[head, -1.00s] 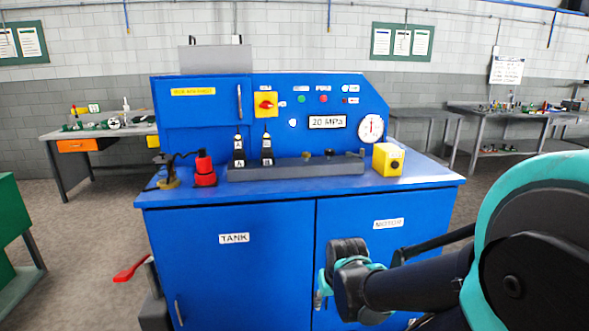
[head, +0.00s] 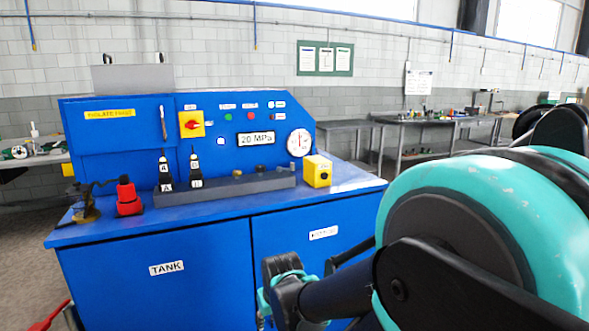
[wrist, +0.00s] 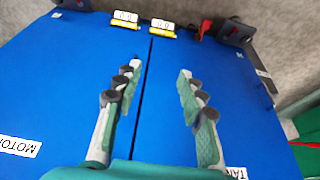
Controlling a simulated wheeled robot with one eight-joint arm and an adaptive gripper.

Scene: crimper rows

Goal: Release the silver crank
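I cannot make out a silver crank for certain. A thin silver handle (head: 163,122) stands upright on the upper left panel of the blue console (head: 345,186); nothing touches it. My gripper (wrist: 161,72) is open and empty in the wrist view, its two fingers well apart before the blue doors. In the head view my arm reaches in from the lower right, and its end is low in front of the doors, well below and right of that handle.
The worktop holds a red bottle jack (head: 129,196), a dark bar (head: 240,187) and a yellow box (head: 317,171). A red lever (head: 50,314) sticks out at lower left. Yellow-based counters (wrist: 125,20) show in the wrist view. Grey tables (head: 420,117) stand behind.

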